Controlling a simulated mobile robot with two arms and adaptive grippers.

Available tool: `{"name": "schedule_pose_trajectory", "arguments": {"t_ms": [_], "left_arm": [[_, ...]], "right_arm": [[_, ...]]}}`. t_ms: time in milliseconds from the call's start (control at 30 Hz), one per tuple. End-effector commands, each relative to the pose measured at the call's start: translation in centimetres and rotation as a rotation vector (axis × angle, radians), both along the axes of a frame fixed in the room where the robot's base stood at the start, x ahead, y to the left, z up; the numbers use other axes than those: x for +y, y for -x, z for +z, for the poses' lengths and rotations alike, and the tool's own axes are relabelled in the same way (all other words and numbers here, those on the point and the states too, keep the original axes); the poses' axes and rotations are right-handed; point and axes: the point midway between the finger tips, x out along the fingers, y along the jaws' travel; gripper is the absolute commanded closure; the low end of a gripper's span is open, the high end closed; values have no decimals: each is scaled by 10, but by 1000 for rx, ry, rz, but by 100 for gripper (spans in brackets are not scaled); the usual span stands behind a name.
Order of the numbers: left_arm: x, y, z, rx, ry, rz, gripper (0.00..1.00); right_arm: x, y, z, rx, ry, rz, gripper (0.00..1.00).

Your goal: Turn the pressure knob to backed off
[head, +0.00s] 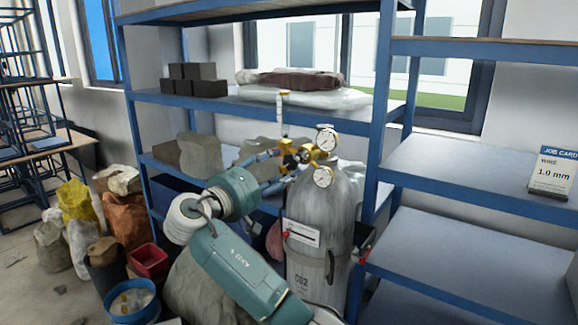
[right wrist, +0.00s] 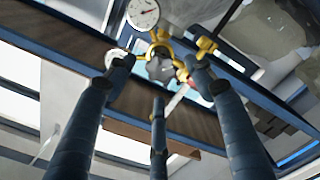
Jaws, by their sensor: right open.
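The brass regulator (head: 310,154) with two white dial gauges, an upper one (head: 326,138) and a lower one (head: 323,176), sits on top of the grey CO2 cylinder (head: 328,225). In the right wrist view the dark lobed pressure knob (right wrist: 161,68) stands out from the brass, facing me. My right gripper (head: 284,168) is at the left of the regulator. In the wrist view its three blue fingers (right wrist: 157,82) are spread around the knob, open; I cannot tell whether any finger touches it. In the head view the fingers largely hide the knob. My left gripper is not in view.
Blue shelving (head: 230,108) stands behind the cylinder, with dark blocks (head: 195,80) and bags on it. A job card (head: 553,173) reading "WIRE 1.0 mm" stands on the right shelf. Sacks (head: 77,204) and a blue bucket (head: 132,301) fill the floor at left.

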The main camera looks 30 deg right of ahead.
Motion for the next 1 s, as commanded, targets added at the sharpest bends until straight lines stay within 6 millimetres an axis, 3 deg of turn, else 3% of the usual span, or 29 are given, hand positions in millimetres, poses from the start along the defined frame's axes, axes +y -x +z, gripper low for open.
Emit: {"name": "schedule_pose_trajectory", "arguments": {"t_ms": [100,333,1000], "left_arm": [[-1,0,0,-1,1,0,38],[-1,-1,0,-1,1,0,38],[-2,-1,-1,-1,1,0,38]], "right_arm": [[25,9,0,0,-2,3,46],[52,22,-1,0,-1,1,46],[57,22,-7,13,0,6,46]]}}
